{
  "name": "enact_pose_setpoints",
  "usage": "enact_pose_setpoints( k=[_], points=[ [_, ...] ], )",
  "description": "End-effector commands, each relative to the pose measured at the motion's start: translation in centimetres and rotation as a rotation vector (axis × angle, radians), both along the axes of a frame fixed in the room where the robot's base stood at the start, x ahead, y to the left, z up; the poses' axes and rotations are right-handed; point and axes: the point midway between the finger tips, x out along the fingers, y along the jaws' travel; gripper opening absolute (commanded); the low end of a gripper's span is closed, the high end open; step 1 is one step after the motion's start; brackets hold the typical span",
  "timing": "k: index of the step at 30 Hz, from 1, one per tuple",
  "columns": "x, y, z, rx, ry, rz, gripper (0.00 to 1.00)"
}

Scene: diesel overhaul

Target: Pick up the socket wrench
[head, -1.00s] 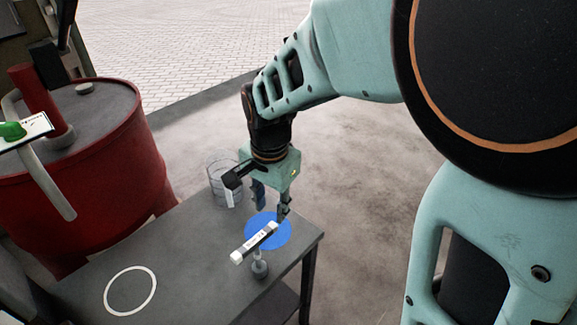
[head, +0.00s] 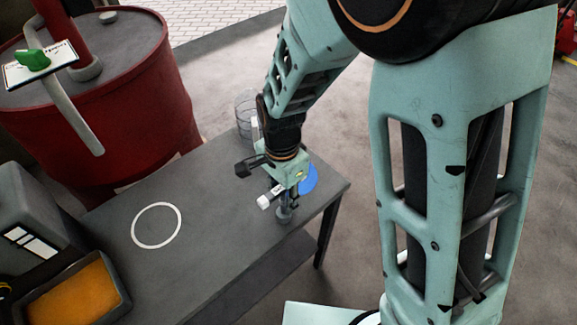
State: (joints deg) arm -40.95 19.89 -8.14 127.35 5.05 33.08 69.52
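The socket wrench (head: 265,201) is by the right end of the dark grey table, next to a blue disc (head: 309,181). The pale end of its handle points left, and its grey socket end (head: 285,214) shows lower down. My gripper (head: 288,197) points down right at the wrench and covers the middle of its handle. The fingers are mostly hidden or too small to tell whether they are closed on it. I cannot tell whether the wrench touches the table.
A white ring (head: 157,206) is marked on the bare table (head: 215,225) to the left. A wire basket (head: 243,108) stands behind my gripper. A red drum (head: 150,80) stands behind the table at left. An orange-filled tray (head: 75,296) is at the lower left.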

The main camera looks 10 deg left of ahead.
Motion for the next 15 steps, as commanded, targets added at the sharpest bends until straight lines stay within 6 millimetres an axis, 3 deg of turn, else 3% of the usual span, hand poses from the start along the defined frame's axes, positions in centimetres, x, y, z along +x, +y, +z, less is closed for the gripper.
enact_pose_setpoints(
  k=[4,12,15],
  points=[
    [0.0,0.0,-1.9,-0.001,0.002,0.000,0.31],
    [0.0,0.0,-2.2,0.001,-0.001,0.000,0.31],
    [0.0,0.0,-2.1,0.001,-0.001,0.000,0.22]
  ],
)
